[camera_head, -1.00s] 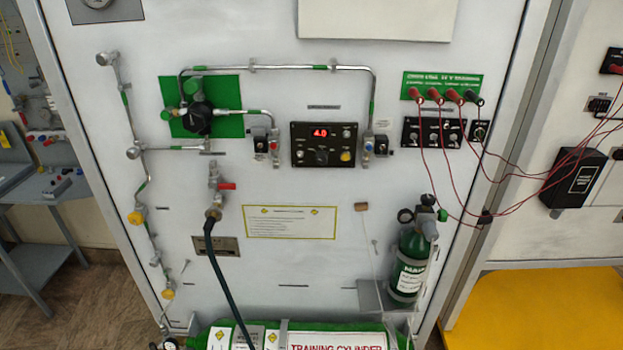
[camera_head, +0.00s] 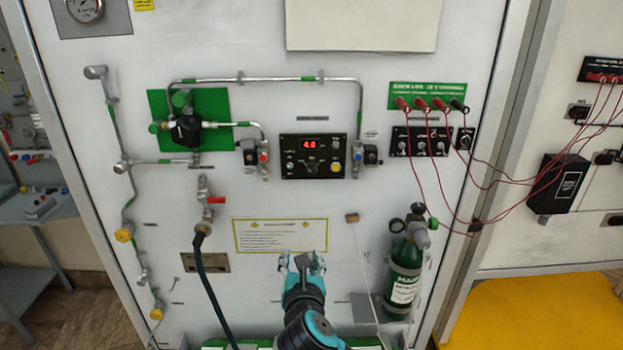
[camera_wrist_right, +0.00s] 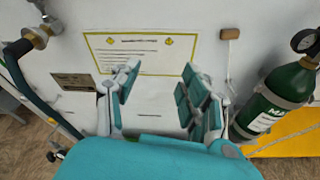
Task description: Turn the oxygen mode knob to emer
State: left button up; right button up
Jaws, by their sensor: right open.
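The black oxygen panel (camera_head: 287,171) is on the white wall in the head view, with a lit red display (camera_head: 310,143). The dark mode knob (camera_head: 311,170) sits below the display, left of a yellow button (camera_head: 336,167). Its pointer setting is too small to read. My right gripper (camera_head: 303,263) is open and empty, below the panel, in front of the lower edge of the yellow-bordered placard. In the right wrist view the gripper (camera_wrist_right: 160,86) also shows open, fingers toward the wall, with the panel out of view. My left gripper is not in view.
A dark hose (camera_head: 205,285) hangs left of my right gripper. A green cylinder (camera_head: 404,270) with a gauge stands to its right, and a cord hangs between them. Red cables (camera_head: 512,180) loop at the right. The wall between gripper and panel holds only the placard (camera_head: 281,236).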

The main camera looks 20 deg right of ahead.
jog(key=s+d+r+n+t+h, duration=0.1)
jog(key=s+r+n+t+h, duration=0.3)
jog(key=r, duration=0.9)
jog(key=m+g+y+p, duration=0.1)
jog(key=y+p, duration=0.1)
send_near(312, 173)
jog(key=x, duration=0.9)
grip_shut()
